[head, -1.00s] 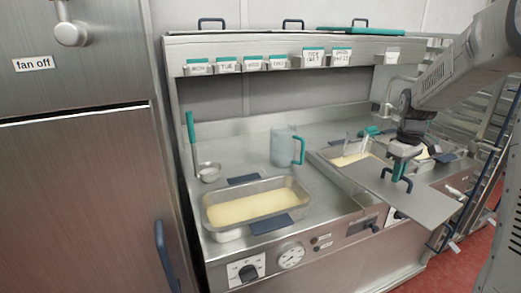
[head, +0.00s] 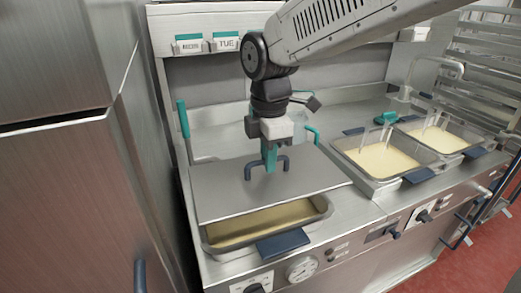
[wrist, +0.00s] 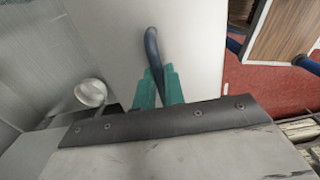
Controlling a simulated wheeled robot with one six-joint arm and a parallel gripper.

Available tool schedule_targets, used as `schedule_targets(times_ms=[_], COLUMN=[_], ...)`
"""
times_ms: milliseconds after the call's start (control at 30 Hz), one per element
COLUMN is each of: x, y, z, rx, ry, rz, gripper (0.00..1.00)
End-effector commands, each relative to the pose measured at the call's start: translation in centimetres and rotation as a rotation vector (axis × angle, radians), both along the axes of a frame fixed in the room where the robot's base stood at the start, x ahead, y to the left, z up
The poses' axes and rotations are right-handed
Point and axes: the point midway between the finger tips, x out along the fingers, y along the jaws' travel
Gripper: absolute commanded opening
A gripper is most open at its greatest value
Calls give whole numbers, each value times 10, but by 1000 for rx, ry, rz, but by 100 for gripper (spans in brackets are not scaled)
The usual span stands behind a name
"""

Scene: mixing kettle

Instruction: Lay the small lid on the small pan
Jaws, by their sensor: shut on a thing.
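The lid (head: 305,178) is a flat steel plate with a dark blue bar handle. My gripper (head: 270,158), with teal fingers, is shut on that handle, which also shows in the wrist view (wrist: 152,45). The lid hangs over the left pan (head: 318,212), a steel tray of yellow liquid with a dark blue grip at its front. The lid covers the pan's rear and middle, is shifted back and left, and the front strip of the pan shows. Whether the lid touches the rim I cannot tell.
Two more pans of yellow liquid stand at the right, a nearer one (head: 375,160) and a farther one (head: 440,138). A ladle with a teal handle (head: 183,118) leans at the back left. The jug is mostly hidden behind my arm. Dials line the front panel.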

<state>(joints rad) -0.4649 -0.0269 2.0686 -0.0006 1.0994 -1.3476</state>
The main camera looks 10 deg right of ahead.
Motion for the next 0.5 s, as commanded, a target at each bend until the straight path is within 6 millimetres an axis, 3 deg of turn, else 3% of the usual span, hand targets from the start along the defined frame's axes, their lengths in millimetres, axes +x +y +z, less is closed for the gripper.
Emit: schedule_targets(times_ms=[167,500], x=[-6,-7], y=[12,16], z=[-6,-44], rx=[0,0], ry=[1,2], rz=[35,39], gripper=[0,0])
